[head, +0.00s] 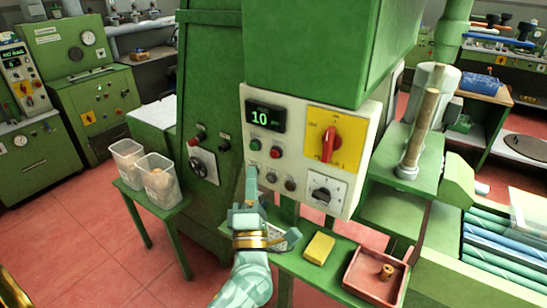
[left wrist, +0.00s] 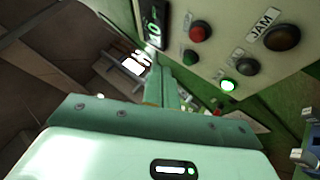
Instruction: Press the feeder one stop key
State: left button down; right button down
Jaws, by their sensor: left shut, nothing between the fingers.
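The pale control panel (head: 293,170) on the green machine has a display reading 10 (head: 265,117). Below the display are a green key (head: 255,144) and a red key (head: 275,152), both uncovered; their labels are too small to read. In the left wrist view the red key (left wrist: 201,31) and green key (left wrist: 190,57) also show. My left gripper (head: 252,182) is shut and empty, pointing up at the panel's lower left, just below the green key. Its shut fingers (left wrist: 168,82) show in the left wrist view. Contact with the panel cannot be told. My right gripper is out of view.
Lower on the panel are a lit green lamp (left wrist: 228,85), a dark lamp (left wrist: 247,67) and one labelled JAM (left wrist: 281,38). A red rotary switch (head: 329,143) sits on the right. Below stand a yellow block (head: 319,248) and a red tray (head: 360,279) with a cork.

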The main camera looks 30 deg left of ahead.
aim_at(274, 154)
pick_arm(q)
jog(key=w, duration=0.5)
jog(key=shift+d+b, duration=0.2)
jog(key=shift+b, duration=0.2)
dwell(0.4)
jog(key=shift+w, duration=0.1)
dwell(1.2)
jog(key=shift+w, duration=0.35)
jog(key=shift+w, duration=0.4)
dwell(0.6)
jog(key=shift+s, duration=0.1)
jog(key=shift+s+p, duration=0.45)
jog(key=shift+s, duration=0.35)
